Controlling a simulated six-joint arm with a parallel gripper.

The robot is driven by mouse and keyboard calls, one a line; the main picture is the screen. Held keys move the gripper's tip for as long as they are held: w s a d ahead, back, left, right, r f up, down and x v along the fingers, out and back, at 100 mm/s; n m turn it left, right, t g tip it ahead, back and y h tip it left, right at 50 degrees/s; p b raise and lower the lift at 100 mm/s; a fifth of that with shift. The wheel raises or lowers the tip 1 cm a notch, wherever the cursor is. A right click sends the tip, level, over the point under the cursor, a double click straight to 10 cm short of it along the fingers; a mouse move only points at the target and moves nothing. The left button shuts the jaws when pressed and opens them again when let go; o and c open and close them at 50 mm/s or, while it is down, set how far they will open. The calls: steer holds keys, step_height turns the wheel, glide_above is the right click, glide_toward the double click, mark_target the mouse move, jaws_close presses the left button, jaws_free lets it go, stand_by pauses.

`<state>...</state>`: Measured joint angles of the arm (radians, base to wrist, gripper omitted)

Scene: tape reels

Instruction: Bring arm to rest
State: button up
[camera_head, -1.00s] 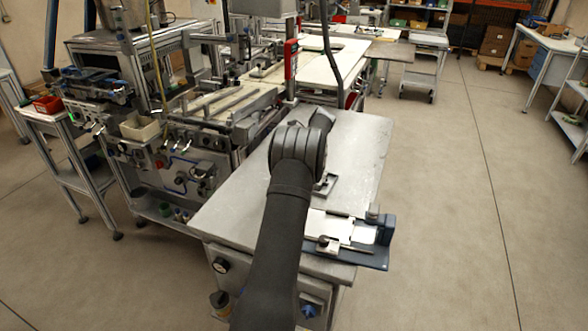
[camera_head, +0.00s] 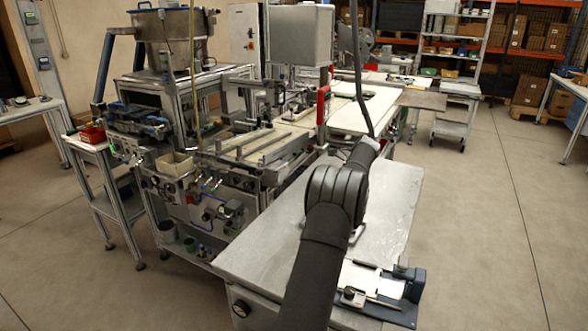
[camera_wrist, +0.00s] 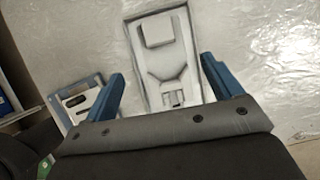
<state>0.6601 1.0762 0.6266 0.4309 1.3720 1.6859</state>
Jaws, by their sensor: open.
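In the wrist view my gripper (camera_wrist: 158,92) is open, its two blue fingers spread apart, with nothing between the tips that I can see held. Beyond the fingers a grey metal tray-like fixture (camera_wrist: 185,20) with a recessed shape lies on the metal table top (camera_wrist: 255,50). In the head view my dark arm reaches up over the metal table (camera_head: 270,255); the gripper itself is hidden behind the arm there.
A dark blue device with a white plate (camera_head: 363,280) sits at the table's near right corner. A large machine (camera_head: 220,190) stands left of the table. A red box (camera_head: 93,134) is on a side stand. Open floor (camera_head: 480,220) lies to the right.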

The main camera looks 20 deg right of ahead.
steer(key=x, duration=1.2)
steer(key=shift+s+f, duration=0.1)
steer(key=shift+f, duration=0.05)
step_height(320, 180, up, 3)
steer(key=shift+d+r, duration=0.1)
steer(key=shift+r, duration=0.6)
